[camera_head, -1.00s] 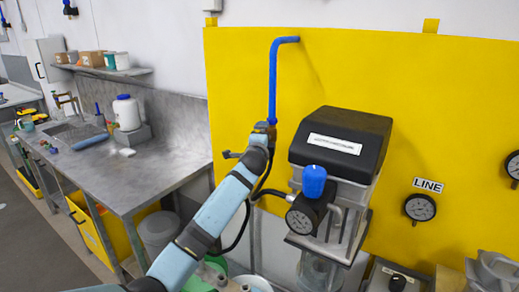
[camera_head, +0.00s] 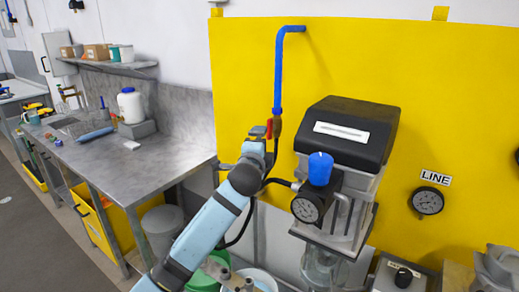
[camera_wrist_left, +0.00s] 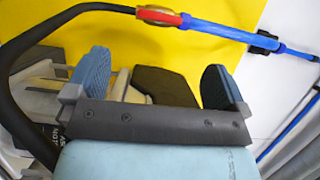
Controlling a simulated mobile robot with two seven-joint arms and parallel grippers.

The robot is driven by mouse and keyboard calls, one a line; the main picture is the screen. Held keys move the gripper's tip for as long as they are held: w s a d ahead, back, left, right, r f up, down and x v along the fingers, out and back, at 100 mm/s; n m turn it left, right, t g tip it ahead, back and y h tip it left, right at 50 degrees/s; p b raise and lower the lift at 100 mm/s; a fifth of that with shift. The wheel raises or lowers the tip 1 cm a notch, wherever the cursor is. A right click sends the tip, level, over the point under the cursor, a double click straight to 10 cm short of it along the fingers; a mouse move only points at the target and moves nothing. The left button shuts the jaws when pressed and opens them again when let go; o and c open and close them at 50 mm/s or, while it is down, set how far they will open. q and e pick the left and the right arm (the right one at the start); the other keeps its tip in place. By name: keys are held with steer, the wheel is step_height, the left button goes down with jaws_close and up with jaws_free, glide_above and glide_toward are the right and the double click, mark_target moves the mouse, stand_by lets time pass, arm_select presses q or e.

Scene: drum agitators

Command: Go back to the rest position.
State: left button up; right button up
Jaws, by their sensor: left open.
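My left arm comes in from the lower left in the head view, its wrist (camera_head: 250,152) just left of the blue air pipe. My left gripper (camera_wrist_left: 155,82) is open in the left wrist view, with nothing between its two blue finger pads. A red-handled brass valve (camera_wrist_left: 158,16) sits beyond the fingers, apart from them. The valve's red handle also shows in the head view (camera_head: 269,128), at the foot of the blue pipe (camera_head: 279,75). The fingers are hidden behind the wrist in the head view. My right gripper is not in view.
A filter-regulator unit with a black top (camera_head: 349,130), blue knob (camera_head: 320,168) and gauge (camera_head: 307,207) stands close right of the arm. A black hose curves beside the wrist. A steel bench (camera_head: 130,170) is at left. A green bucket (camera_head: 200,278) is below the arm.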

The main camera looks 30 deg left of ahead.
arm_select(q)
steer(key=s+d+f+n+g+h, duration=0.15)
steer(key=s+f, duration=0.25)
steer(key=f, duration=0.4)
steer(key=s+d+f+n+g+h, duration=0.1)
steer(key=s+d+f+h, duration=0.15)
steer(key=f, duration=0.55)
steer(key=s+d+f+n+g+h, duration=0.1)
steer(key=s+d+f, duration=0.2)
steer(key=s+f, duration=0.3)
steer(key=s+d+f+n+g+h, duration=0.1)
steer(key=s+d+f+n, duration=0.2)
steer(key=s+f, duration=0.6)
steer(key=s+d+f+n+g+h, duration=0.2)
steer(key=s+d+f+n, duration=0.2)
steer(key=s+f, duration=0.6)
steer(key=s+n, duration=0.1)
steer(key=s, duration=0.5)
